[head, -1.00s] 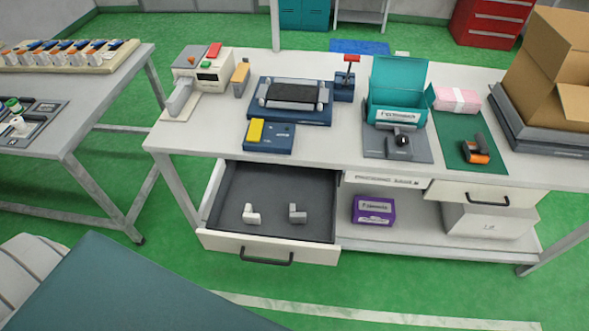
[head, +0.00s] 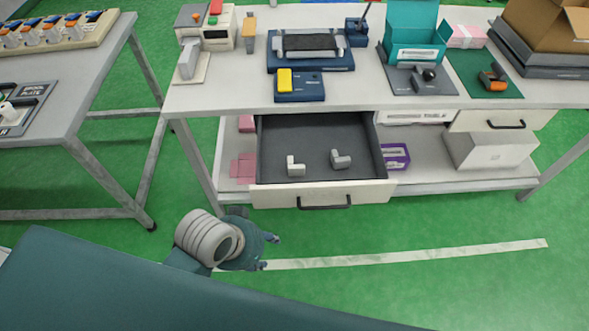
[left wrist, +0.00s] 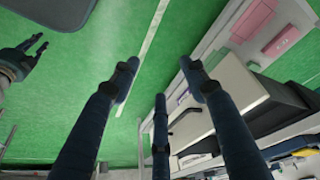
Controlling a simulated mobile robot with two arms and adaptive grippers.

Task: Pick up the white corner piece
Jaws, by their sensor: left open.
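Two small L-shaped corner pieces lie apart in the open drawer in the head view. The left one is the white corner piece (head: 295,166); the right one is a slightly greyer corner piece (head: 340,159). The drawer (head: 275,197) has a grey inside and a cream front. My left gripper (head: 270,252) is below and left of the drawer front, over the floor, clear of both pieces. In the left wrist view its three dark fingers (left wrist: 158,78) are spread and empty. Another dark gripper (left wrist: 36,50), apparently my right one, shows at that view's left edge; its jaw state is unclear.
The workbench top (head: 220,97) above the drawer carries a blue device with a yellow block (head: 285,79), a teal box (head: 411,25) and a cardboard box (head: 550,30). A purple box (head: 398,163) sits on the lower shelf right of the drawer. The green floor ahead is open.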

